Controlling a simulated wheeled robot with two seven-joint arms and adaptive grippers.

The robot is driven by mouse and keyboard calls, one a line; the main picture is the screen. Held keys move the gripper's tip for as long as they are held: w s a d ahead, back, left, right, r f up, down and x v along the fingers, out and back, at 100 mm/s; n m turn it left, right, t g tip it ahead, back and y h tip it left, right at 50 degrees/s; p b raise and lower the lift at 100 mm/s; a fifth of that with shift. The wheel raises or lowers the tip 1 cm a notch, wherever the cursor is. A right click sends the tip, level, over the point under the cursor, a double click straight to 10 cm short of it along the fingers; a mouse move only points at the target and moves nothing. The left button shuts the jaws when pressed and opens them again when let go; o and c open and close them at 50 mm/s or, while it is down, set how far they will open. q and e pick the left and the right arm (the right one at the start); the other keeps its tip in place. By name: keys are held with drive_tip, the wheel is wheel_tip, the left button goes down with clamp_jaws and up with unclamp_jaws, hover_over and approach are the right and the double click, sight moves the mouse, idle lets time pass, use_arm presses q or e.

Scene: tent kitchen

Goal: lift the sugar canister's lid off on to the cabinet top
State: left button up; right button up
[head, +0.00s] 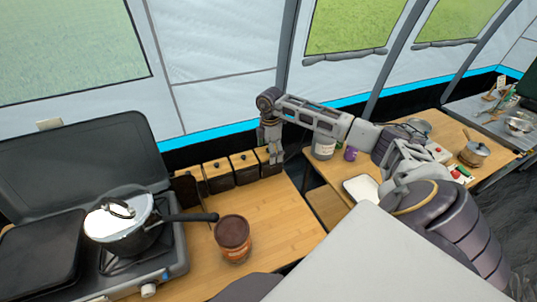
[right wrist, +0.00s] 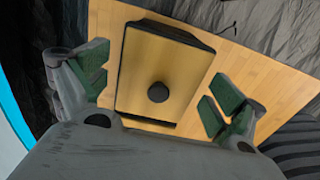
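A row of dark canisters with wooden lids and round black knobs stands along the back of the wooden cabinet top (head: 275,220). My right gripper (head: 270,158) is over the rightmost canister (head: 273,170) of the row; I cannot read a label to say it is the sugar one. In the right wrist view, its wooden lid (right wrist: 175,62) with a black knob (right wrist: 158,92) lies between the fingers of my right gripper (right wrist: 156,88). The green-padded fingers are wide apart, and neither touches the knob. The lid sits on the canister. My left gripper is out of view.
A brown lidded jar (head: 233,240) stands on the cabinet top near the stove. A pot (head: 125,222) on the stove has its handle pointing over the cabinet top. Bare wood lies in front of the canisters. A second table (head: 438,148) stands to the right.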

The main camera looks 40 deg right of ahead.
drive_tip(key=c, duration=0.7)
drive_tip(key=shift+r, duration=0.1)
drive_tip(key=shift+r+b, duration=0.65)
drive_tip(key=shift+r, duration=4.25)
